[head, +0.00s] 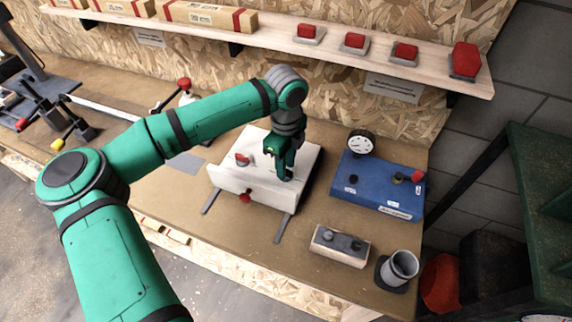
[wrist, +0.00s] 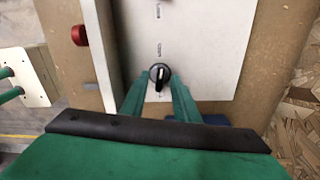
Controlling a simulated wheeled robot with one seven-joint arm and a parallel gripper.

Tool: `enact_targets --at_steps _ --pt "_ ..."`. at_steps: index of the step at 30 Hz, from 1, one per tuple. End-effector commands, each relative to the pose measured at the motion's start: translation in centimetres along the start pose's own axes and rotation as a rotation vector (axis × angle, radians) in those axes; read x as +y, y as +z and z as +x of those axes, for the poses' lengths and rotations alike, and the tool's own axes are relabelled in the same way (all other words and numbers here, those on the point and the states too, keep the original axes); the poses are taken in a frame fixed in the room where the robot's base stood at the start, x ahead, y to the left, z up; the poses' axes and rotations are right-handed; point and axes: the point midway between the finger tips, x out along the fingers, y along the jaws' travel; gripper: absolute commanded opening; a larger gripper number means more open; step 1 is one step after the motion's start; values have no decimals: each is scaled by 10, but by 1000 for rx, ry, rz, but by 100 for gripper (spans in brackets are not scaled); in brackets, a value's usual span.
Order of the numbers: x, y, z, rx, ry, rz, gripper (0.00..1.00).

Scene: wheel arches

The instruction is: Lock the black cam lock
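The black cam lock (wrist: 159,74) shows in the wrist view as a round black knob with a pale pointer line, on a white panel (wrist: 186,40). Its bar stands roughly upright in the picture. My gripper (wrist: 158,88) is open, with one green finger on each side of the lock's near end. I cannot tell whether the fingers touch it. In the head view my gripper (head: 286,172) points down at the right part of the white panel (head: 262,187) and hides the lock.
A red knob (head: 242,159) and a red-headed part (head: 245,197) sit left of my gripper. A blue box (head: 372,188) with a gauge behind stands to the right. A wooden block (head: 339,246) and a grey cup (head: 401,267) stand in front. A shelf (head: 350,62) runs behind.

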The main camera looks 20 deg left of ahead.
Motion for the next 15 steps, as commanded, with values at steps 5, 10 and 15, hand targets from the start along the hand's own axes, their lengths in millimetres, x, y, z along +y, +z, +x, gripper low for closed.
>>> enact_targets --at_steps 5,10,15 --pt "0 -1 6 0 0 1 28" --pt "0 -1 6 0 0 2 28" --pt "0 0 5 0 0 1 0"
